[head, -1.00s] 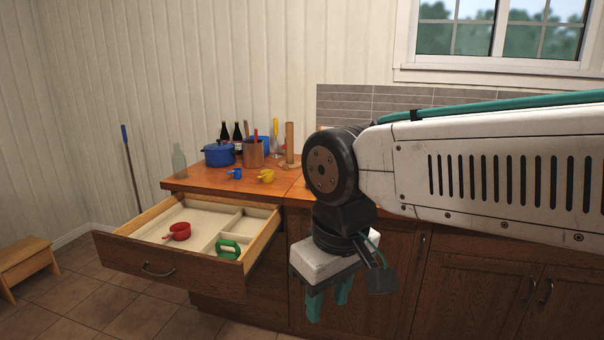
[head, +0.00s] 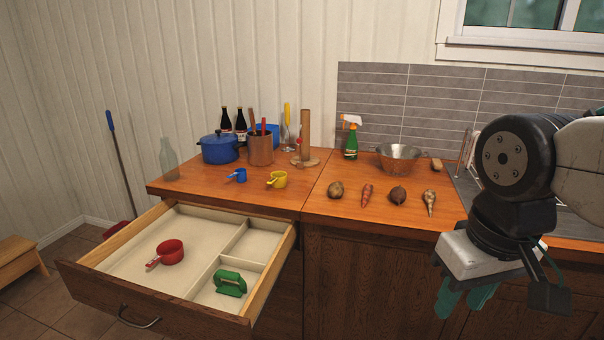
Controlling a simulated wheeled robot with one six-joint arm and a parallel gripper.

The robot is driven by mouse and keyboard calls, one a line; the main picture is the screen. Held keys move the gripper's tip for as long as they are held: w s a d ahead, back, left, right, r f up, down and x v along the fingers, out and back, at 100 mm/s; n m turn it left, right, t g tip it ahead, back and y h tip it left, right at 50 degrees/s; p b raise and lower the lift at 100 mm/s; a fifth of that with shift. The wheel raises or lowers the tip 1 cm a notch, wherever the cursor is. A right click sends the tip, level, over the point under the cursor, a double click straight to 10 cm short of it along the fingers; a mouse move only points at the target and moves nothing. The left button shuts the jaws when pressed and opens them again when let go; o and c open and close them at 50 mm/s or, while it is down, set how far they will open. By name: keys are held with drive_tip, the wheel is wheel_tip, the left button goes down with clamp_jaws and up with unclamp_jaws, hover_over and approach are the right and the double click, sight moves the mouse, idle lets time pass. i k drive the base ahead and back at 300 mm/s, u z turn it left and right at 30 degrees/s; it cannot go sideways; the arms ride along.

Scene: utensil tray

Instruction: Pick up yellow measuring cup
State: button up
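The yellow measuring cup (head: 279,180) sits on the wooden counter, near its front edge and above the open drawer's right side. Its handle points left. My gripper (head: 465,300) hangs with its teal fingers pointing down, in front of the counter at the right, well apart from the cup. The two fingers show with a gap between them, and nothing is seen between them.
The drawer (head: 197,220) stands open, with a red measuring cup (head: 171,251) and a green object (head: 230,283) in it. A blue measuring cup (head: 238,175) is left of the yellow one. A blue pot (head: 219,150) and utensil holder (head: 260,150) stand behind. Vegetables (head: 367,193) lie right.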

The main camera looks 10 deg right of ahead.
sight(278, 180)
drive_tip(key=u, duration=0.35)
drive_tip(key=i, duration=0.95)
drive_tip(key=u, duration=0.75)
